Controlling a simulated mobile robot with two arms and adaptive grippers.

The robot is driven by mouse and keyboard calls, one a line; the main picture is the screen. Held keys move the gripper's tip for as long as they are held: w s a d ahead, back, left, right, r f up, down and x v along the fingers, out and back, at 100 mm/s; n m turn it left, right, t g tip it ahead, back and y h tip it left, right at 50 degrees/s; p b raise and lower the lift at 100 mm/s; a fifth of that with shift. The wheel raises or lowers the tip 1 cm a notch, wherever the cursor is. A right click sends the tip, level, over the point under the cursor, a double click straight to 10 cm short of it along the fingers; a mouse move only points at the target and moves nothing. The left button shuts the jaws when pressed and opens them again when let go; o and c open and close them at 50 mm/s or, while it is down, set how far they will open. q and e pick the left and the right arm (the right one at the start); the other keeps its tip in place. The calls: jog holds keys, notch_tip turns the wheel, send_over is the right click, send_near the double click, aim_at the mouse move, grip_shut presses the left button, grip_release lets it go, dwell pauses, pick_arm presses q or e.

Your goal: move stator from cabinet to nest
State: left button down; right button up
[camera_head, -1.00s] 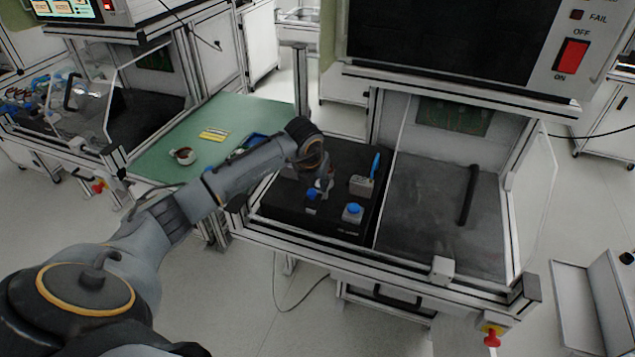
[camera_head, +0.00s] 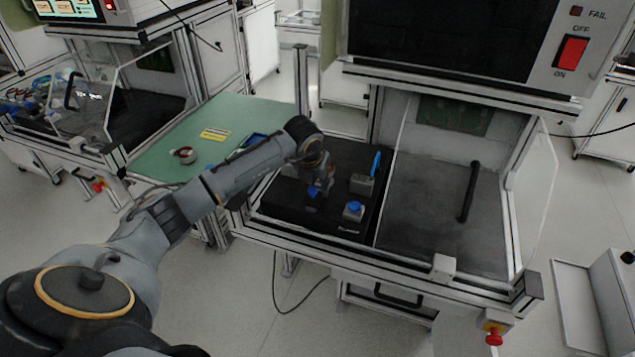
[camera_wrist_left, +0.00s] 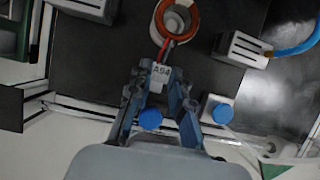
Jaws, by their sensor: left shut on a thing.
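The stator (camera_wrist_left: 177,20), a ring with orange-red windings and a grey centre, shows at the top of the left wrist view, over the black fixture. Orange leads run from it to a white tag (camera_wrist_left: 160,76) marked like "A94". My left gripper (camera_wrist_left: 160,83) has its blue fingers closed on this tag; the ring lies beyond the fingertips. In the head view the left gripper (camera_head: 323,184) is low over the black fixture (camera_head: 285,207), and the arm partly hides the stator. I cannot tell whether the ring is fully seated. My right gripper is not in view.
Blue-topped parts (camera_head: 354,208) and a grey block with a blue handle (camera_head: 363,184) stand close to the gripper. The green table (camera_head: 160,155) at the left holds another ring part (camera_head: 184,155). A clear panel borders the grey bay with a black handle (camera_head: 468,192).

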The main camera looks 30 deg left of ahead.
pick_arm(q)
jog(key=shift+s+d+f, duration=0.1)
jog(key=shift+s+f, duration=0.15)
jog(key=shift+f, duration=0.2)
jog(key=shift+s+d+f, duration=0.1)
jog(key=shift+s+f, duration=0.1)
jog(key=shift+f, duration=0.25)
jog(key=c, duration=1.1)
grip_release()
jog(key=shift+w+f+g, duration=0.15)
jog(key=shift+w+g, duration=0.05)
jog(key=shift+g, duration=0.1)
jog(key=shift+a, duration=0.1)
jog(key=shift+r, duration=0.25)
jog(key=shift+r, duration=0.3)
jog(key=v, duration=1.1)
jog(key=shift+s+r, duration=0.15)
jog(key=shift+s, duration=0.05)
